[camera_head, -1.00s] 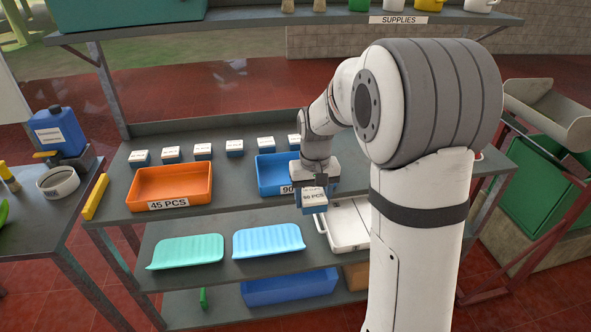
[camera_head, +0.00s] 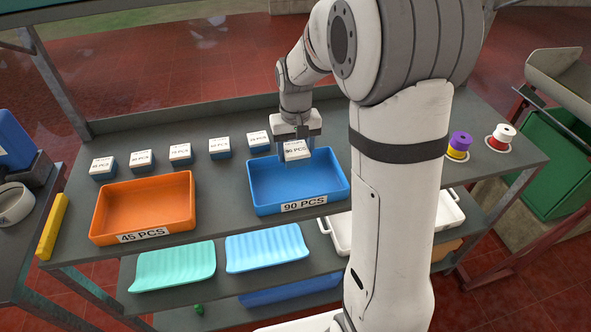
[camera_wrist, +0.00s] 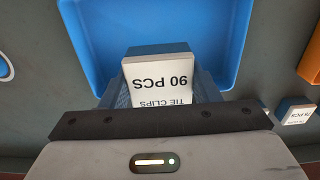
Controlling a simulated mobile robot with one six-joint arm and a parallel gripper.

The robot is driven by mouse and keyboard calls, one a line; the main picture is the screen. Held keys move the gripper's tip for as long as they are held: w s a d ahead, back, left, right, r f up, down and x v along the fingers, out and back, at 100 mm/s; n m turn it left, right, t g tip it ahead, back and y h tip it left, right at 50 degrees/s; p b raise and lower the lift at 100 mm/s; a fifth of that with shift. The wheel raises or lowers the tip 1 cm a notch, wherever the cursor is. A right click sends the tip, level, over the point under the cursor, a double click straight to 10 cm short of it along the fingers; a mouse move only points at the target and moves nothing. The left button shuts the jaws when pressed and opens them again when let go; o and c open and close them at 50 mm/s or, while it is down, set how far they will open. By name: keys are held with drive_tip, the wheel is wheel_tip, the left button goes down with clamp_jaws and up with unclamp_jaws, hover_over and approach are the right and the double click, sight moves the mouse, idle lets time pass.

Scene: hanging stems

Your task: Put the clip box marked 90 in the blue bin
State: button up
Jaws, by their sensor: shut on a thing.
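The clip box marked 90 (camera_head: 296,150) has a white label on top and a blue body. My gripper (camera_head: 295,148) is shut on it and holds it at the back part of the blue bin (camera_head: 268,208), which is labelled 90 PCS. In the wrist view the box (camera_wrist: 160,78) reads "90 PCS" and "TIE CLIPS", upside down, between the fingers. The blue bin (camera_wrist: 232,50) lies around and beyond it there. I cannot tell whether the box touches the bin floor.
An orange bin (camera_head: 112,215) marked 45 PCS stands to the left. Several similar clip boxes (camera_head: 180,153) line the back of the shelf. Purple (camera_head: 459,143) and red (camera_head: 501,136) spools stand to the right. Teal (camera_head: 172,268) and light blue (camera_head: 267,247) trays lie lower down.

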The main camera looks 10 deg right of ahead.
sight(296, 184)
wheel_tip(296, 184, down, 9)
drive_tip(key=shift+s+d+r+p, duration=0.1)
drive_tip(key=shift+p, duration=0.35)
drive_tip(key=shift+f, duration=0.3)
drive_tip(key=o, duration=1)
drive_tip(key=shift+r, duration=0.1)
wheel_tip(296, 184, up, 12)
drive_tip(key=shift+r+b, duration=0.1)
drive_tip(key=shift+b, duration=0.65)
drive_tip(key=s+r+t, duration=0.1)
drive_tip(key=s+r, duration=0.1)
drive_tip(key=s, duration=0.8)
drive_tip(key=s+r+t, duration=0.2)
drive_tip(key=s+r, duration=0.1)
drive_tip(key=s, duration=0.8)
drive_tip(key=shift+s+d, duration=0.2)
drive_tip(key=shift+d, duration=0.1)
